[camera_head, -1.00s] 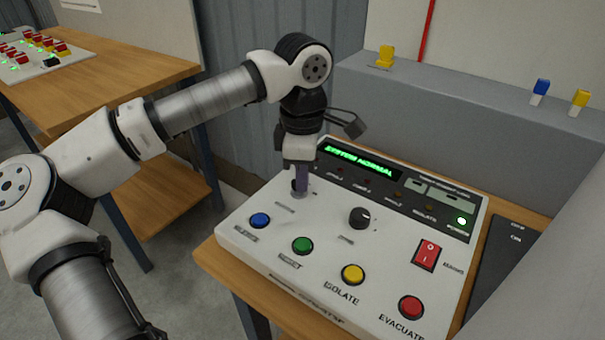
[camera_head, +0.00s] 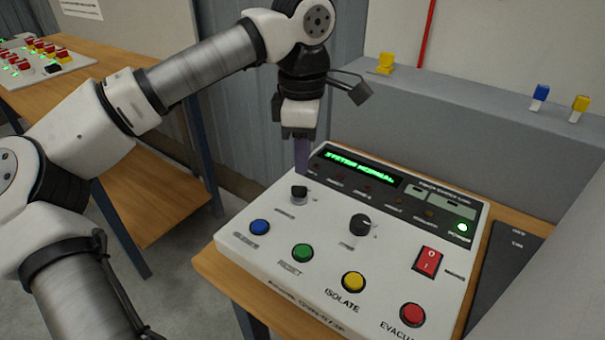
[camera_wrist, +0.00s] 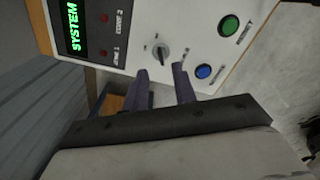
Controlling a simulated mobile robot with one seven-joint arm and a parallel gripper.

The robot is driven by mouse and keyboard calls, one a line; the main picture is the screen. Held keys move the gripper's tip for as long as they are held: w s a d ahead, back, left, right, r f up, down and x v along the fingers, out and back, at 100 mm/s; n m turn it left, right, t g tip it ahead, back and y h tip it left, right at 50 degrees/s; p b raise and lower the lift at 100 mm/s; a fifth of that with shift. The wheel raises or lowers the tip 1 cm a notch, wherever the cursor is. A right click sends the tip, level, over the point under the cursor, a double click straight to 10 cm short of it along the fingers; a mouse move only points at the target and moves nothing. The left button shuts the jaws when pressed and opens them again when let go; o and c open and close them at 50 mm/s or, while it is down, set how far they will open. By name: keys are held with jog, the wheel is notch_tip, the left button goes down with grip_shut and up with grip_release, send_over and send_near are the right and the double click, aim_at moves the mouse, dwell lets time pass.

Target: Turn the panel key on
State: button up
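The control panel (camera_head: 325,235) is a white sloped box on a wooden bench. A small dark rotary switch with a pale top (camera_head: 299,193), apparently the panel key, sits at its upper left. It also shows in the wrist view (camera_wrist: 160,52), its pale bar running roughly up and down the picture. Its label is too blurred to read. My gripper (camera_head: 302,172) points down just above and behind this switch, apart from it. In the wrist view my gripper (camera_wrist: 159,69) has its two purple-grey fingers spread, with nothing between them.
A dark knob (camera_head: 360,225) stands right of the switch. Blue (camera_head: 259,227), green (camera_head: 303,252), yellow (camera_head: 353,282) and red (camera_head: 412,314) buttons line the front. A red rocker (camera_head: 428,262) is at right. The green display (camera_head: 360,166) reads SYSTEM NORMAL. A grey ledge (camera_head: 450,120) rises behind.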

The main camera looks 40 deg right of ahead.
aim_at(303, 187)
notch_tip(303, 187, up, 7)
jog(key=shift+r, duration=0.15)
dwell(0.5)
